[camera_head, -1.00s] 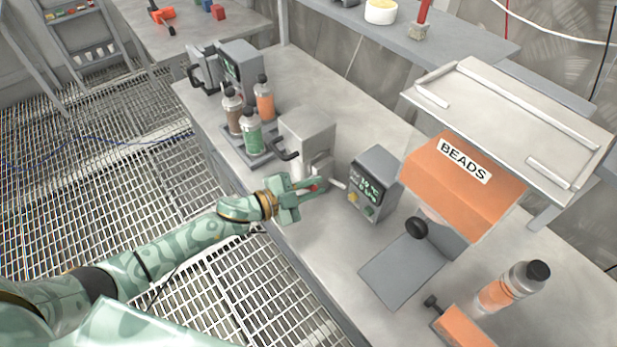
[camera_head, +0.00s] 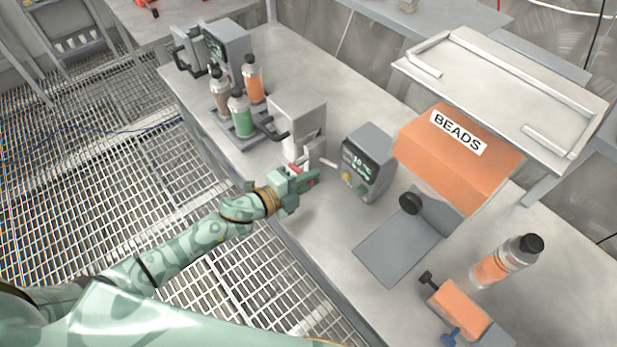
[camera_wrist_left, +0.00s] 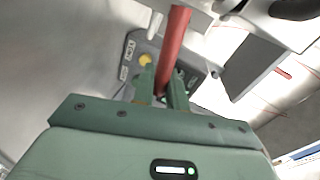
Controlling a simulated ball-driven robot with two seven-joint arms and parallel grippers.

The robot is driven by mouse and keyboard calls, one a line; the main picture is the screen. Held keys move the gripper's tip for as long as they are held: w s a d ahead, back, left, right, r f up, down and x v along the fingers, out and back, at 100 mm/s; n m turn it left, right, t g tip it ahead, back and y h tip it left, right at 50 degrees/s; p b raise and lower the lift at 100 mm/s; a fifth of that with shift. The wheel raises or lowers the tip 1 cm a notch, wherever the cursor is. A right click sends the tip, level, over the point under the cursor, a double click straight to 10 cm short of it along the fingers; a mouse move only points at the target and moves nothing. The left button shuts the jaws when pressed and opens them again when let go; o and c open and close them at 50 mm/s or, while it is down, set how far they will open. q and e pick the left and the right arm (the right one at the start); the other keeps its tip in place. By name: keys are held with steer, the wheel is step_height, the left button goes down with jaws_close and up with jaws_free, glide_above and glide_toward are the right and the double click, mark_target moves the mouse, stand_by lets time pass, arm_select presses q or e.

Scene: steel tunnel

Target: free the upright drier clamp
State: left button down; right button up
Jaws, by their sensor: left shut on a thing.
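In the left wrist view the red handle (camera_wrist_left: 174,50) rises as a slanted rod between the two green fingers (camera_wrist_left: 162,88). The metal clamp parts around the handle's base are small and partly hidden by my gripper. I cannot tell whether the clamp is latched. My right gripper is not in view.
A grey box with a lit display (camera_head: 368,162) stands just right of my gripper. Several bottles stand on a tray (camera_head: 245,142) to the left. The bench front edge is close below my arm.

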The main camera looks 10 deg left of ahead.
arm_select(q)
steer(key=shift+f, duration=0.15)
steer(key=c, duration=1.8)
jaws_free()
steer(key=p+v, duration=0.1)
steer(key=v, duration=1.5)
steer(key=shift+s+a, duration=0.1)
steer(key=shift+s, duration=0.05)
